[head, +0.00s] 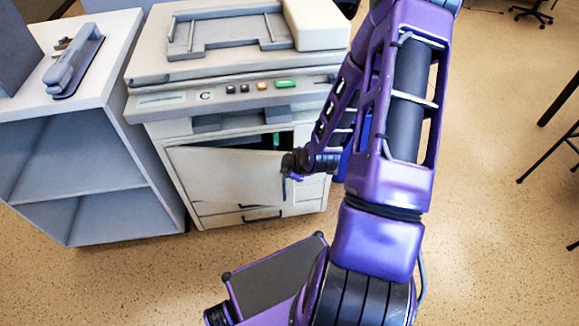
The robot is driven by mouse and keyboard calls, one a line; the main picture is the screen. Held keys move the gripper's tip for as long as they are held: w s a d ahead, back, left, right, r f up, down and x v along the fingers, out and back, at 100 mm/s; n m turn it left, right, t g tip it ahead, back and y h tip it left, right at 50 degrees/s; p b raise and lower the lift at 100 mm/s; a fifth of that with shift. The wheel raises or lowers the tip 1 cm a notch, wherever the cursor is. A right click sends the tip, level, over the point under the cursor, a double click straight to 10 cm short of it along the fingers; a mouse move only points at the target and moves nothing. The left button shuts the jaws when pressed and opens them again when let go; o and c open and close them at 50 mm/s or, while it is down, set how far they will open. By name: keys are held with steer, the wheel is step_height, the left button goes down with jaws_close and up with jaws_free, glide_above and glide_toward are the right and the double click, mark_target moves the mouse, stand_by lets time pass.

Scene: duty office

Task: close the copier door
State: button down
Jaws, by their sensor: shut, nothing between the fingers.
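The copier (160,124) stands upright ahead, with its control panel facing me. Its front door (225,180) is a pale panel below the panel strip. It stands partly open, tilted out of line with the front, and a dark gap with a green part (276,141) shows above it. My gripper (287,180) is shut and empty at the door's right edge. It looks to be touching or very close to the door; I cannot tell which. My arm hides the copier's right side.
A grey shelf unit (85,185) with a stapler-like device (75,65) on top stands close on the copier's left. A drawer with a dark handle (262,216) lies below the door. The speckled floor (490,130) is open on the right, with dark furniture legs (545,155) at the far right.

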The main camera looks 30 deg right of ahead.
mark_target(276, 163)
steer(key=w+f, duration=0.1)
steer(key=w, duration=0.1)
steer(key=w+d+f, duration=0.1)
steer(key=w+f, duration=0.1)
steer(key=w+f+b, duration=0.1)
steer(key=w+f, duration=0.1)
steer(key=w, duration=0.1)
steer(key=shift+d, duration=0.3)
steer(key=shift+d+r, duration=0.1)
